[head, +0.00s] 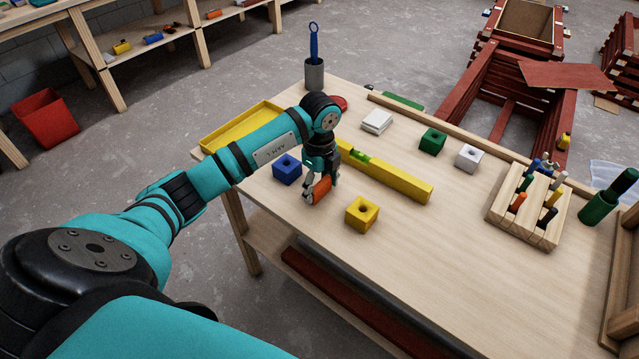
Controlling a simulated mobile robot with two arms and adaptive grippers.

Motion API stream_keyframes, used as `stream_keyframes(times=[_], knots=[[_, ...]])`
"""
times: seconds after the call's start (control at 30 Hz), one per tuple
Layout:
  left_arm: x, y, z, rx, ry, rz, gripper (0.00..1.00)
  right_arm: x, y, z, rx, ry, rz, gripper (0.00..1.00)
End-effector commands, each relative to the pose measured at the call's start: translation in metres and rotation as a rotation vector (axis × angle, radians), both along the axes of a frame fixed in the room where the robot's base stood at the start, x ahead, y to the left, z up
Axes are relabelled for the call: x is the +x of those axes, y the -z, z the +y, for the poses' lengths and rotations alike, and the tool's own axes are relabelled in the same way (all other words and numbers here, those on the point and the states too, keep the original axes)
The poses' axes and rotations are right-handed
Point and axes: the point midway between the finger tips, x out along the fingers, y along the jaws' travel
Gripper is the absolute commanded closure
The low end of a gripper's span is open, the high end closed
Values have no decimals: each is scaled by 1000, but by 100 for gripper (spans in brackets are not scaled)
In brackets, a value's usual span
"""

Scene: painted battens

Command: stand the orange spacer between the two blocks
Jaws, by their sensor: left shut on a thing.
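My left gripper (318,180) points down over the table and is shut on the orange spacer (322,189). The spacer looks slightly tilted in the picture. I cannot tell whether its lower end touches the table. A blue block (287,168) with a hole in its top stands just left of the gripper. A yellow block (361,213) with a hole in its top stands to the right and nearer the front edge. The spacer is in the gap between these two blocks, apart from the yellow one. The fingers hide part of the spacer. My right gripper is not in view.
A yellow spirit level (398,180) lies close behind the gripper. Green (432,140) and white (467,157) blocks stand farther back. A yellow tray (212,141) is left, behind my arm. A wooden rack (493,211) of pegs stands right. The table's front middle is clear.

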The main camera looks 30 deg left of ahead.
Motion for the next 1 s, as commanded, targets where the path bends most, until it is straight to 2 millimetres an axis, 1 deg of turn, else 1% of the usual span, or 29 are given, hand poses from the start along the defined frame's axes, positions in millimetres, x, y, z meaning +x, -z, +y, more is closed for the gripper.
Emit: stream_keyframes(times=[0.3,0.33,0.5,0.53,0.77,0.87,0.97,1.0], knots=[[0,3,0,0,1,-2,53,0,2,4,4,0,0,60],[1,3,0,0,1,-2,33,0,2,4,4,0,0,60],[1,2,0,0,1,-2,11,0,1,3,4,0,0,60],[1,2,0,0,1,-2,9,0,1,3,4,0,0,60],[1,2,0,0,1,-2,9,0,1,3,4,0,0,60],[1,-3,0,0,1,-4,9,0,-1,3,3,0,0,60],[2,-14,0,0,2,-7,9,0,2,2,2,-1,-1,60],[2,-21,0,-1,2,-8,9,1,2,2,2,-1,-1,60]])
